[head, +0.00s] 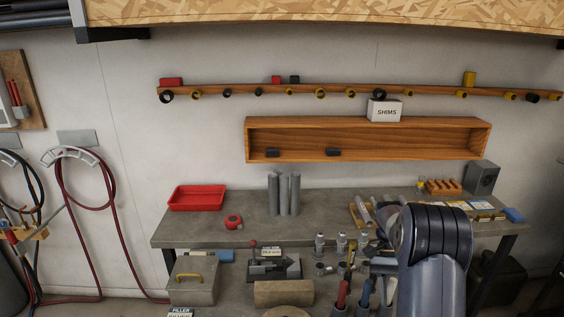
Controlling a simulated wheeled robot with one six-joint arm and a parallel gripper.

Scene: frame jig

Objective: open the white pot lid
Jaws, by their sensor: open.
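I see no white pot and no pot lid in the head view. Part of my arm, dark and blue-grey, rises at the lower right and covers part of the bench. My gripper does not show in this view.
A wooden shelf box (368,138) hangs above. Red hose loops (77,185) hang at left.

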